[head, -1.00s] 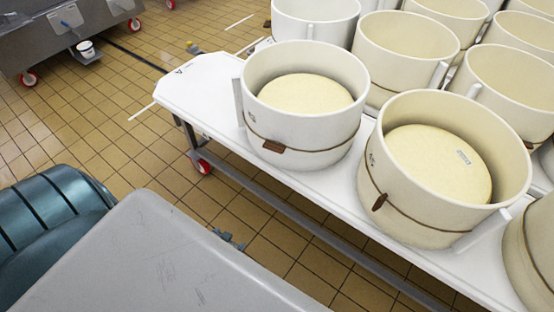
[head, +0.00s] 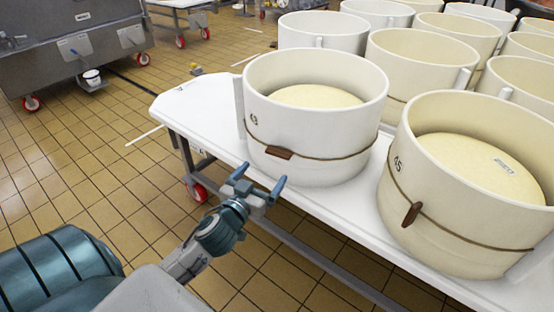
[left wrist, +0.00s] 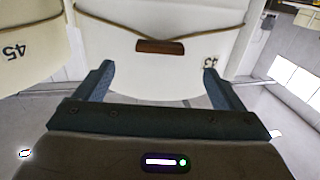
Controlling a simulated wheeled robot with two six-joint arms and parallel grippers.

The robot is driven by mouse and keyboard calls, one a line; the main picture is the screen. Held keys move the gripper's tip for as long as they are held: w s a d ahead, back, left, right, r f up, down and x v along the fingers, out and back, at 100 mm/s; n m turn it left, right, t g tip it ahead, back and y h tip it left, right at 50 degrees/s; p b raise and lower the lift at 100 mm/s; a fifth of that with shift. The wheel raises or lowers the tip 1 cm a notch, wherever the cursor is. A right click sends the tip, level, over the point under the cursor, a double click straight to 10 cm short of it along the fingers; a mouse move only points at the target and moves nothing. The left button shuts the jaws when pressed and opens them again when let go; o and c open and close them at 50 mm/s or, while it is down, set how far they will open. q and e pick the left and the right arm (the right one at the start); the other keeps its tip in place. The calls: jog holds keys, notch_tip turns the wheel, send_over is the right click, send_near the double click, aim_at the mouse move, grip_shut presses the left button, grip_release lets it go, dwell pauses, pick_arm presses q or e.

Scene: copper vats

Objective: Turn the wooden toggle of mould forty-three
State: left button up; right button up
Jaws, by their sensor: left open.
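Mould forty-three (head: 310,110) is a round cream-white tub with a cheese inside, at the front left end of the white table. Its brown wooden toggle (head: 280,152) lies roughly level on the cord around the wall. My left gripper (head: 261,178) is open and empty, just below and in front of the toggle, apparently apart from it. In the left wrist view the toggle (left wrist: 160,46) lies ahead, beyond the two open fingers (left wrist: 158,70), with the mould's number to its right, upside down. My right gripper is out of view.
Mould forty-five (head: 400,160) stands close on the right, its toggle (head: 411,214) steeply tilted. More moulds stand behind. The white table (head: 195,105) has a bare left end. A grey vat (head: 80,50) stands far left; tiled floor lies between.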

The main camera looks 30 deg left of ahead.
aim_at(276, 156)
pick_arm(q)
jog(key=w, duration=0.6)
jog(key=w+a, duration=0.1)
jog(key=w, duration=0.2)
jog(key=shift+a, duration=0.1)
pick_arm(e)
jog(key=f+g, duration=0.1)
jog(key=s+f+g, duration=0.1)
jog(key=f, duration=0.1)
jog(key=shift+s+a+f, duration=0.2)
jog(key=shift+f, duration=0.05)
pick_arm(q)
jog(key=c, duration=1)
